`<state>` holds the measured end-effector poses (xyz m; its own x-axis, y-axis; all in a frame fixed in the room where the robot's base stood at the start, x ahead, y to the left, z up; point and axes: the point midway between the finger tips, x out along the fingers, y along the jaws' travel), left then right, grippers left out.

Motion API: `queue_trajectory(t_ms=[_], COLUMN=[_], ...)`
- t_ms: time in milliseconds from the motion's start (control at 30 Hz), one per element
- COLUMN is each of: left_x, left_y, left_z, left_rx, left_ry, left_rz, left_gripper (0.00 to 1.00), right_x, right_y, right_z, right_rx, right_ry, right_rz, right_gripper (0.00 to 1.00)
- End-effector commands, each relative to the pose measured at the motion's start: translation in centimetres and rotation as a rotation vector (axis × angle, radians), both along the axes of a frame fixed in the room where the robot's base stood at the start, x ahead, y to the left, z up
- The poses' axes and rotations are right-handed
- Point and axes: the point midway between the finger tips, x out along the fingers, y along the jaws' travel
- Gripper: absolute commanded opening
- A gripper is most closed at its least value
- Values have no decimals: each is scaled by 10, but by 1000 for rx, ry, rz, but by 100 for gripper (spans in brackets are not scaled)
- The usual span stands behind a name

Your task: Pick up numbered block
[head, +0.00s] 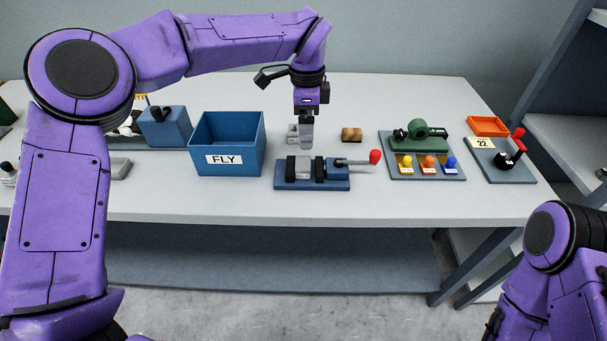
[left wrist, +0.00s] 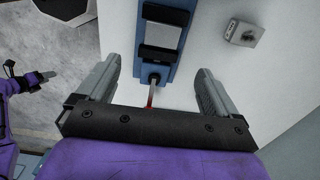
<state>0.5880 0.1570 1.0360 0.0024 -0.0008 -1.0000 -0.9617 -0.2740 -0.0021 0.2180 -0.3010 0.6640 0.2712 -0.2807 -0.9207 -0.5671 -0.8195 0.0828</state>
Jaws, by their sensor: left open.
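A small grey metal block (left wrist: 243,33) with a dark round spot and faint marks on one side lies on the table, at the upper right of the left wrist view. I cannot read the marks. In the head view the block (head: 292,131) shows just behind the blue fixture, partly hidden by my left gripper (head: 306,140). My left gripper (left wrist: 154,88) points down, open and empty, its fingers apart; the block is outside them.
The blue fixture (head: 283,183) with black clamps and a red-knobbed lever stands in front of the block. A blue FLY bin (head: 237,160) is left, a wooden cylinder (head: 351,134) right. A green device board (head: 428,173) and orange tray (head: 488,126) stand farther right.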

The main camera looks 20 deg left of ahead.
Motion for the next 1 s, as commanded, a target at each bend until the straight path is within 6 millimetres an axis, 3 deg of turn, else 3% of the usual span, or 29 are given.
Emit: queue_trajectory(t_ms=[33, 133, 800, 1000], left_x=[0, 0, -2, -2], left_y=[0, 0, 11, 11], left_z=[-13, -22, -119, -124], left_rx=[0, 0, 1, 1], left_ry=[0, 1, 2, 0], left_rz=[-1, -1, 2, 3], left_gripper=[94, 94, 94, 94], right_x=[0, 0, 0, 0], right_y=[0, 0, 0, 0], right_z=[-13, -20, 13, 12], right_rx=[0, 0, -1, -1], right_ry=[0, 0, -1, -1], right_rz=[0, 0, 0, 0], right_gripper=[54, 54, 54, 54])
